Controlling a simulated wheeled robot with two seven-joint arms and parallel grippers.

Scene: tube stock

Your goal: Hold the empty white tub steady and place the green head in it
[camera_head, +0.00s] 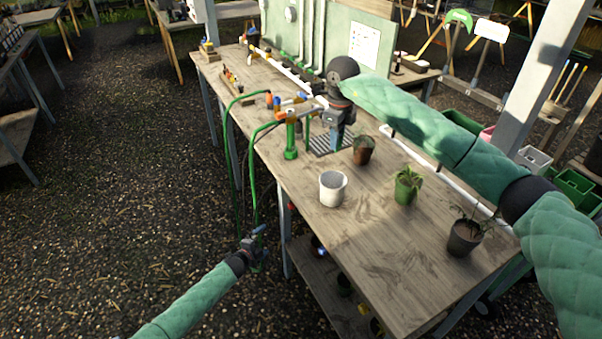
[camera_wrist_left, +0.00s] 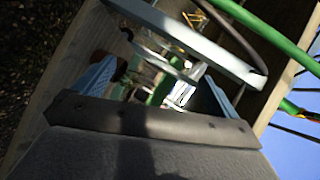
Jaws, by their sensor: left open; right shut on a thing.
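The white tub (camera_head: 333,190) stands upright and empty on the wooden table. The green head (camera_head: 291,138), with an orange collar, is upright behind and left of the tub. My right gripper (camera_head: 336,142) points down beside the green head, above a dark grating; it is shut on it as far as I can tell, though the contact is small and unclear. My left gripper (camera_head: 258,250) is open and empty, off the table's left edge, below and left of the tub. Its blue fingers also show in the left wrist view (camera_wrist_left: 158,92), spread apart.
Potted plants stand right of the tub: a brown pot (camera_head: 364,150), a green pot (camera_head: 407,186) and a dark pot (camera_head: 464,237). Green hoses (camera_head: 228,150) hang over the table's left edge. A white pipe (camera_head: 445,178) runs along the back. The table front (camera_head: 385,265) is clear.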

